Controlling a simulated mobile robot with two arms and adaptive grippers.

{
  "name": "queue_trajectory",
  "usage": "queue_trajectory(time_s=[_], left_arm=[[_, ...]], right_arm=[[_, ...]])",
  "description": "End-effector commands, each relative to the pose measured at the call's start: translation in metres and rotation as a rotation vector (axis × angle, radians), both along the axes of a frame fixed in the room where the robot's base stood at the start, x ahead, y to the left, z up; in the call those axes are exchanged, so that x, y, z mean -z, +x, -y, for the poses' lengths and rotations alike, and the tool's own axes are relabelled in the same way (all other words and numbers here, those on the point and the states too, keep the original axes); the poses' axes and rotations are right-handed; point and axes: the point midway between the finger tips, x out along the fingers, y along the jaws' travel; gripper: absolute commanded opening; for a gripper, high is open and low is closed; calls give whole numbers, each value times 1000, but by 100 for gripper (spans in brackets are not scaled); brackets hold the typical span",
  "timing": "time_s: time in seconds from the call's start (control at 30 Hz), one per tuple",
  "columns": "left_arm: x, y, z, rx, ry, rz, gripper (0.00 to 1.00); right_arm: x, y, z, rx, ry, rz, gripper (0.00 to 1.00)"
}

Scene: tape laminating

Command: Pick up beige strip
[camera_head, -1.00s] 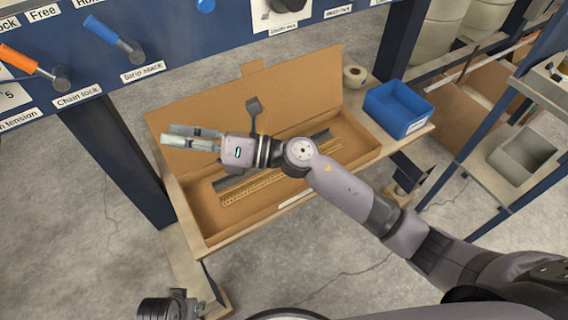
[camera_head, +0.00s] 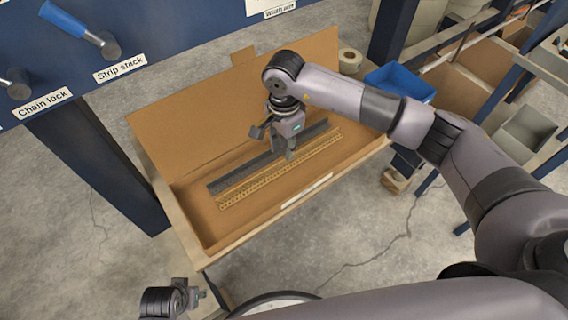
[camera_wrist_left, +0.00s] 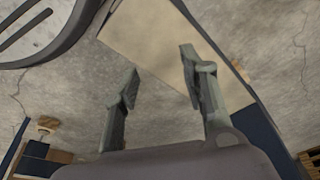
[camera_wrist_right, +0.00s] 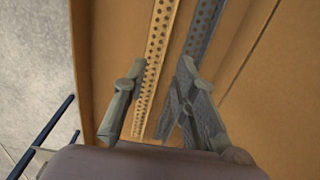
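The beige strip (camera_head: 270,176) is a long perforated strip lying in the open cardboard box, next to a dark grey strip (camera_head: 235,178). My right gripper (camera_head: 290,155) points down into the box over the strips. In the right wrist view my right gripper (camera_wrist_right: 157,98) is open, with the beige strip (camera_wrist_right: 157,50) running between its fingers and the grey strip (camera_wrist_right: 203,30) by the right finger. I cannot tell how far above the strips the fingertips are. My left gripper (camera_wrist_left: 158,75) is open and empty in the left wrist view, away from the box.
The cardboard box (camera_head: 190,215) stands on a narrow wooden bench. A tape roll (camera_head: 350,60) and a blue bin (camera_head: 402,82) stand behind it at right. A blue machine panel with handles (camera_head: 80,30) rises at left. Shelving is at far right.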

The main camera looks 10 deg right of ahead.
Motion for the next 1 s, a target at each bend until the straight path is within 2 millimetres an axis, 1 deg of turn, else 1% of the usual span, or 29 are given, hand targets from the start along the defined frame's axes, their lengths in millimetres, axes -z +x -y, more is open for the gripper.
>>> queue_trajectory(time_s=[0.23,0.33,0.57,0.93,1.0], left_arm=[[-11,3,0,-1,-1,8,40],[-17,4,0,-1,0,10,40],[-19,5,1,-1,-1,12,40],[-18,4,0,-1,-1,9,40],[-18,4,0,-2,-1,9,40]], right_arm=[[35,1,-4,1,3,-4,26],[46,2,-4,0,4,-2,26],[48,2,-4,0,4,1,26],[48,2,-3,0,4,1,2],[48,2,-3,0,4,1,0]])
